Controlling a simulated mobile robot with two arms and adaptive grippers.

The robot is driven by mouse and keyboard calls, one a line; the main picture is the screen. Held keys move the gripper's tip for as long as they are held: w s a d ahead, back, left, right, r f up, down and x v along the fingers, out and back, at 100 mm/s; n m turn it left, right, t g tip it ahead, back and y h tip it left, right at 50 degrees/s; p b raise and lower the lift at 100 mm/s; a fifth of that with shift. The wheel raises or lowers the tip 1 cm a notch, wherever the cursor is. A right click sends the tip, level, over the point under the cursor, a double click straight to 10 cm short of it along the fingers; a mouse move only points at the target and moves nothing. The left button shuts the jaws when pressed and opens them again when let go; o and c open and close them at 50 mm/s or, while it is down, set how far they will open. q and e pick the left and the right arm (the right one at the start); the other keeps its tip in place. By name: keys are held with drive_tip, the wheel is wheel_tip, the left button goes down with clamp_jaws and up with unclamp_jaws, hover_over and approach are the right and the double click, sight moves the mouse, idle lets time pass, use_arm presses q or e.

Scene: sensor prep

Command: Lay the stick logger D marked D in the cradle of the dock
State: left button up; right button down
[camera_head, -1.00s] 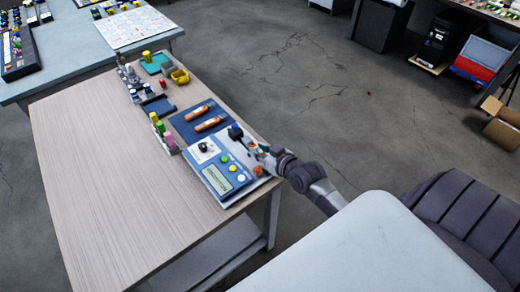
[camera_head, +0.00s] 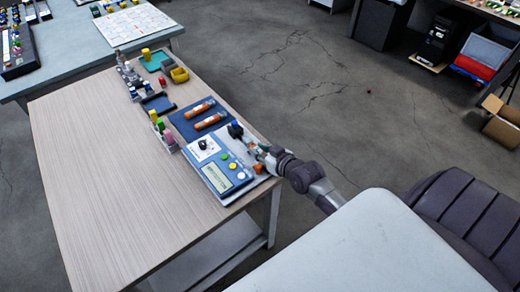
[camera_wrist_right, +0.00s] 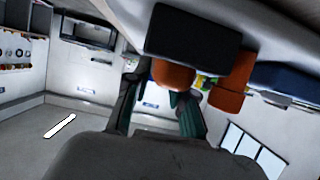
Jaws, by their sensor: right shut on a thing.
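My right gripper (camera_head: 260,152) is at the right edge of the dock (camera_head: 225,168), which has a display, coloured buttons and a dark block at its far end. The gripper is shut on an orange stick logger, mostly hidden by the fingers; an orange end (camera_wrist_right: 172,75) shows at the fingertips in the right wrist view. No letter is readable, and I cannot tell whether the logger touches the cradle. Two other orange stick loggers (camera_head: 200,109) (camera_head: 211,121) lie on the blue mat (camera_head: 183,130). My left gripper is not in view.
The wooden table (camera_head: 95,180) is clear on its left side. Small coloured items in a holder (camera_head: 163,135) stand left of the dock. A teal tray (camera_head: 155,61) and a yellow bin (camera_head: 180,75) are at the far end.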

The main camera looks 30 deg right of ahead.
drive_tip(key=shift+f, duration=0.5)
idle(0.4)
drive_tip(key=c, duration=0.9)
unclamp_jaws()
drive_tip(key=shift+f, duration=0.1)
drive_tip(key=shift+o, duration=0.9)
drive_tip(key=shift+f, duration=0.1)
